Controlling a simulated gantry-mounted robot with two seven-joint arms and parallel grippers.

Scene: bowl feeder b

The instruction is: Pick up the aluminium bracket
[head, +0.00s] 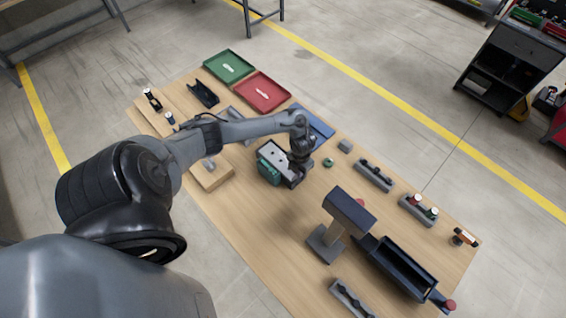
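My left arm reaches over the table from the left, and my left gripper (287,174) is low above the middle of it. A light grey metal plate with dark holes (274,154), which looks like the aluminium bracket, is right beside the gripper, at the top of a teal box-like thing (265,169). The gripper and wrist overlap this plate, so I cannot tell whether the fingers touch it or are closed on it. My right gripper is not in view.
A green tray (248,67) and a red tray (286,99) stand at the back. A dark post-like stand (349,211) and a long dark channel (402,268) are on the right. Grey holders (374,174) line the far right side. Bare wood lies front of centre.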

